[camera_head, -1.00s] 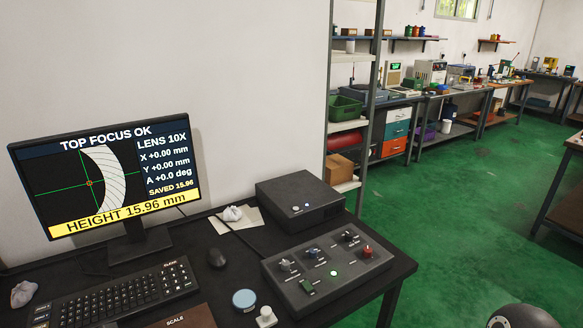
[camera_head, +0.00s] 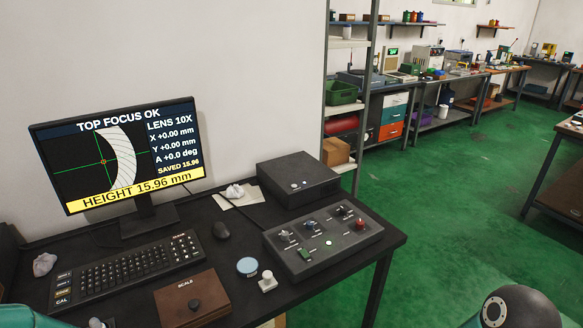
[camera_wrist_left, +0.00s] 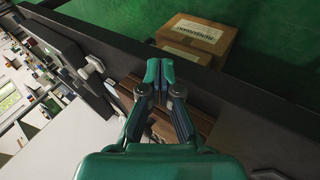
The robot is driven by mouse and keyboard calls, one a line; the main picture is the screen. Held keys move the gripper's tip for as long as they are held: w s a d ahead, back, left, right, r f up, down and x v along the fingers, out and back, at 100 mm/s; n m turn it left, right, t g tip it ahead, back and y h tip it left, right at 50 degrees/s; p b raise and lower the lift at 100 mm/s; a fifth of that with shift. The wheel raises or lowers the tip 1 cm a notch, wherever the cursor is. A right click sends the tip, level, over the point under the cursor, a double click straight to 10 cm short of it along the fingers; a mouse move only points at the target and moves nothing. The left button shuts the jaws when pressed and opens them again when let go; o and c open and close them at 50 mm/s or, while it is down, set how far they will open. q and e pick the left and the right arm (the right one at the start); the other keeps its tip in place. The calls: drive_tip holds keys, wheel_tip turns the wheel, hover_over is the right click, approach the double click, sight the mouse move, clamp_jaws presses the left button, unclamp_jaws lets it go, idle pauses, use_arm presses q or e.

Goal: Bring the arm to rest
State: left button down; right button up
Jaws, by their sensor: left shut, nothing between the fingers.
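My left gripper (camera_wrist_left: 159,72) shows in the left wrist view with its green fingertips pressed together and nothing between them. It is above the dark desk near its front edge, over a brown wooden box. In the head view only a teal part of my left arm (camera_head: 32,317) shows at the bottom left corner; its gripper is out of that picture. A rounded dark and teal part of my right arm (camera_head: 515,308) shows at the bottom right. My right gripper is not in either view.
The desk holds a monitor (camera_head: 120,155) reading HEIGHT 15.96 mm, a keyboard (camera_head: 125,268), a control box (camera_head: 322,240), a dark case (camera_head: 298,176) and a brown SCALE box (camera_head: 192,298). A cardboard box (camera_wrist_left: 198,38) lies beyond the desk edge. Green floor is open at right.

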use_arm(q)
drive_tip(key=s+d+f+m+g, duration=0.1)
drive_tip(key=s+d+f+g, duration=0.1)
drive_tip(key=s+d+f, duration=0.1)
drive_tip(key=s+d+f+m+g+p, duration=0.1)
drive_tip(key=s+d+f, duration=0.2)
drive_tip(key=s+f, duration=0.2)
drive_tip(key=s+d+f+m+g, duration=0.1)
drive_tip(key=s+f, duration=0.3)
drive_tip(key=s, duration=0.4)
drive_tip(key=shift+s+d+g+y+p, duration=0.3)
drive_tip(key=shift+s+d+g+y, duration=0.1)
drive_tip(key=shift+d+g, duration=0.45)
